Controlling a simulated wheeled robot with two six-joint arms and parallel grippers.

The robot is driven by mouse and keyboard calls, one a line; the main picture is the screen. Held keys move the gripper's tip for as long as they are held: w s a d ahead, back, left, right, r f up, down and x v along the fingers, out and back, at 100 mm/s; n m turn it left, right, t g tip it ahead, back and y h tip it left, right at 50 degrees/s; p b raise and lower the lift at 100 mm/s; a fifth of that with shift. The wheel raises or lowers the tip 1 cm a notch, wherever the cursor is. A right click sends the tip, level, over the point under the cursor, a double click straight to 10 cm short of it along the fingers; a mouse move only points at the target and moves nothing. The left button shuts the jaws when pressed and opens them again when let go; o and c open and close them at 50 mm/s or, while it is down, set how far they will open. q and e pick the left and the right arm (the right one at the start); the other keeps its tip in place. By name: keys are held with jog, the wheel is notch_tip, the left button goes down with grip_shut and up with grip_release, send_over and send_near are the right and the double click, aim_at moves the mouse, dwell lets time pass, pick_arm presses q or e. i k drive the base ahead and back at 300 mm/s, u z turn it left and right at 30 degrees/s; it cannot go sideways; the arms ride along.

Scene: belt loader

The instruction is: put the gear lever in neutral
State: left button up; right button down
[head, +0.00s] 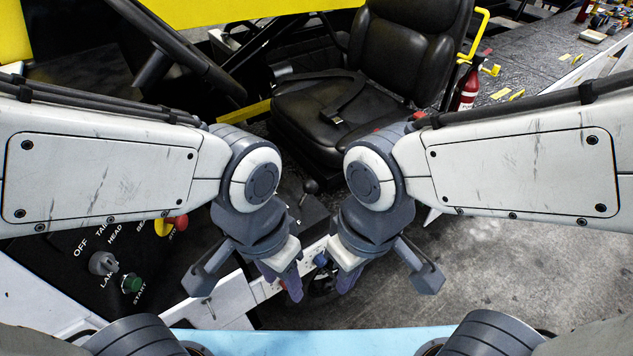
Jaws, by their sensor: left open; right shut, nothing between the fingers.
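A short lever with a round black knob (310,186), which looks like the gear lever, stands in front of the seat, between my two wrists. Its lower part and any gear markings are hidden or too small to read, so I cannot tell its position. My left gripper (291,282) is open and points down, nearer to me than the knob and apart from it. My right gripper (347,279) is shut and empty, also pointing down on the right.
A control panel (75,285) at the left carries a lamp knob (102,263), a green start button (131,283) and a red button (181,222). The black seat (335,112) and steering wheel (200,62) lie behind. A red extinguisher (468,88) stands right of the seat.

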aim_at(310, 186)
jog(key=u, duration=1.9)
jog(key=k, duration=1.05)
jog(key=z, duration=1.85)
